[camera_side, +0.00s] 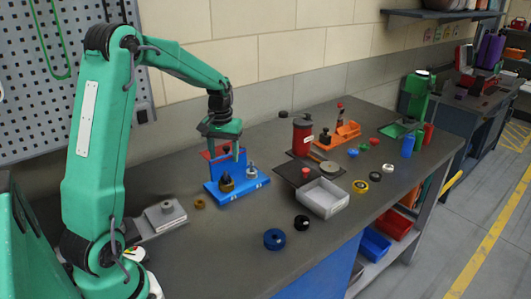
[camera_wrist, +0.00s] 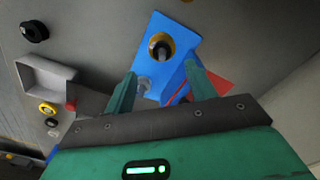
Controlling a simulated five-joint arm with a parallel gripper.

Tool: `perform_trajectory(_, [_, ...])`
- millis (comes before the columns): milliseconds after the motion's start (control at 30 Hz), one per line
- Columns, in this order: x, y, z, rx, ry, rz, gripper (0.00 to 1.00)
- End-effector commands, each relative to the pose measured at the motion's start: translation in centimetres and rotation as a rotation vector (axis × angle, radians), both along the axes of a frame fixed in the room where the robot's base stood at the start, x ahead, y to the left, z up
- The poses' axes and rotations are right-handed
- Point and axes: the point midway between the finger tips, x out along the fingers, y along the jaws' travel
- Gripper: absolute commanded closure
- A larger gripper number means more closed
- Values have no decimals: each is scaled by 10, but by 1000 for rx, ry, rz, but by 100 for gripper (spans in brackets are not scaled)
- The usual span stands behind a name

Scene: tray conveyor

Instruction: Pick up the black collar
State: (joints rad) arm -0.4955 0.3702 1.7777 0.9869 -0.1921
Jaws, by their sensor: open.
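The black collar (camera_side: 302,222) lies flat on the grey bench, in front of the near left corner of the white tray. In the wrist view it shows at the upper left (camera_wrist: 35,31), well away from the fingers. In the side view my gripper (camera_side: 222,140) hangs above the blue fixture (camera_side: 236,187), to the left of and behind the collar.
The blue fixture carries a brass-and-black part (camera_side: 226,183) and a silver peg (camera_side: 251,170). A blue ring (camera_side: 274,239) lies just left of the collar. The white tray (camera_side: 322,210) and a red cylinder (camera_side: 302,135) stand to the right.

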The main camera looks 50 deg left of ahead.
Motion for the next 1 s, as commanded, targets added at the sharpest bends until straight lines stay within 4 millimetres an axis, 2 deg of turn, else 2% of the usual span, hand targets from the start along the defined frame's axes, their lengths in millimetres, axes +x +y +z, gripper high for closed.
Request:
perform_trajectory(300, [1,5,-7,-4,7,11,44])
perform_trajectory(600, [1,4,-28,-4,7,10,44])
perform_trajectory(867, [1,4,-32,-4,6,10,44])
perform_trajectory(1000, [1,4,-41,-4,8,10,44])
